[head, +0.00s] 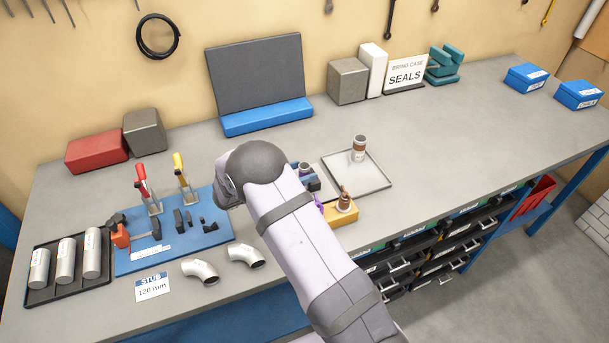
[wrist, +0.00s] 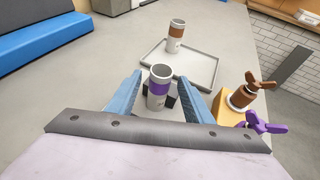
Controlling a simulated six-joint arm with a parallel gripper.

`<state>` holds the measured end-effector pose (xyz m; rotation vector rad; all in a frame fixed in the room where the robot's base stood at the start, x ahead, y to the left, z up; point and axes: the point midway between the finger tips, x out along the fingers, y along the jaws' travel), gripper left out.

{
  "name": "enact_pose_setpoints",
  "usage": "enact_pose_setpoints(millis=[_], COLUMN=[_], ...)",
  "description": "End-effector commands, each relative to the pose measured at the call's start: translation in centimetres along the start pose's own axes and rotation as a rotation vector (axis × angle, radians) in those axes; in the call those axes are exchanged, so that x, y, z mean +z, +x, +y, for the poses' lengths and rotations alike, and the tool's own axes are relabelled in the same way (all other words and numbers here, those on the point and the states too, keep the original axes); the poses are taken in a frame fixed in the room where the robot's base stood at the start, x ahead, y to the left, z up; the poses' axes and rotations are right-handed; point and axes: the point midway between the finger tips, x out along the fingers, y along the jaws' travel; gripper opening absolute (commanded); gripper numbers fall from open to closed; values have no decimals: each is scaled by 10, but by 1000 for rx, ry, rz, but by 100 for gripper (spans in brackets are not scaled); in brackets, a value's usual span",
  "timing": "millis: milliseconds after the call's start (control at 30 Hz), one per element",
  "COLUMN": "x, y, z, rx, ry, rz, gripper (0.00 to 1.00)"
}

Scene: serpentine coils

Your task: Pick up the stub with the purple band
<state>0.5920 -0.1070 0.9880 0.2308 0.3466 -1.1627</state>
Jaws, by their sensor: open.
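The stub with the purple band (wrist: 159,88) is a pale open-topped cylinder standing upright in the wrist view. Its top also shows in the head view (head: 304,167), just past my wrist. My gripper (wrist: 160,77) is open, with one blue finger on each side of the stub. I cannot tell whether either finger touches it. Dark pieces show beside the stub's lower part, and its foot is partly hidden. A second stub, with a brown band (wrist: 176,36), stands upright on a grey tray (wrist: 207,74) beyond it.
A yellow block (head: 342,213) with brown and purple winged pieces stands close on the right. A blue fixture plate (head: 185,238), a black tray (head: 62,292) of plain cylinders and two elbows (head: 245,256) lie left. The bench right of the tray is clear.

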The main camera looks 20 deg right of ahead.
Motion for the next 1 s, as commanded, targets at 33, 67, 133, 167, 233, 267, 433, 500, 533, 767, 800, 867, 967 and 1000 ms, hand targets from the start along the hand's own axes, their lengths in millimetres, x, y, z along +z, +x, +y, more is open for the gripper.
enact_pose_setpoints(millis=[33, 67, 133, 167, 233, 267, 433, 500, 533, 767, 800, 867, 967, 1000], x=[3, 2, 2, 2, 1, 0, 0, 0, 0, 0, 0, 0, 2, 3], y=[6, 9, 16, 18, 21, 22, 22, 22, 22, 22, 22, 22, 21, 21], z=[-1, -1, 0, 0, 0, 0, 0, 0, 0, 0, 0, 0, 0, 0], rx=[-3, -3, -2, -2, -1, -1, 0, 0, 0, 0, 0, 0, 0, 0], ry=[-1, -1, 1, 1, 0, 1, 1, 1, 1, 1, 1, 1, 1, 1], rz=[1, 1, 0, 0, 0, 0, 0, 0, 0, -1, -1, -1, -1, -1], gripper=[47, 47, 47, 47, 47, 47, 47, 42, 35, 0, 0, 0, 0, 0])
